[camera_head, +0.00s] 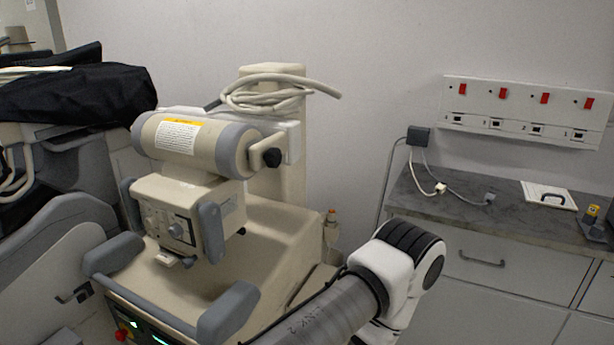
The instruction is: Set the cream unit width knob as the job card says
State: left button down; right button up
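The cream unit (265,225) stands left of the middle, with a cream and grey cylindrical head on top. Below the head is a box (165,205) with a control face. A dark round knob (176,231) and smaller controls are on that face. Their markings are too small to read, so I cannot tell which one is the width knob or its setting. A white label (177,135) with a yellow strip is on the cylinder; its text is unreadable. I cannot make out a job card for certain. Neither of my grippers is in view; one of my arm's links shows at the bottom middle.
Grey handles (229,312) stick out at the unit's front. A cart under a black cover (80,95) stands at the left. On the right, a grey counter (462,212) holds plugs, cables and a white panel with a black handle (548,196). A socket strip (519,110) is above.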

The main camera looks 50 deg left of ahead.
aim_at(152, 221)
jog(key=u, duration=2.15)
